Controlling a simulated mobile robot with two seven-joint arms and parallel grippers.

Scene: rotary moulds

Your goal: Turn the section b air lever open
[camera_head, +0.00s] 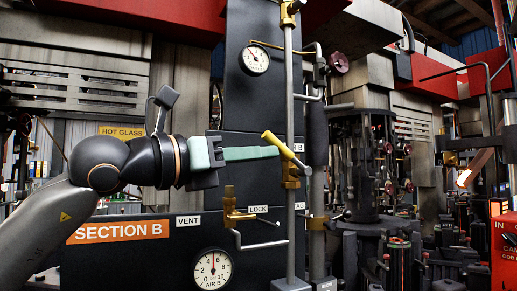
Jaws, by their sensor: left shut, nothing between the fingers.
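The air lever (285,149) is a yellow handle on a brass valve (291,176) on a vertical grey pipe. The handle slants from upper left down to lower right. A partly hidden label ending in "R B" sits behind it. My left gripper (277,153) comes in from the left with its green fingers shut and empty. Its fingertips are at the left side of the yellow handle; I cannot tell whether they touch it. My right gripper is not in view.
An AIR B gauge (212,268) and an upper gauge (255,59) sit on the dark panel. An orange SECTION B sign (118,232) is left. Another pipe (317,150) stands close right.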

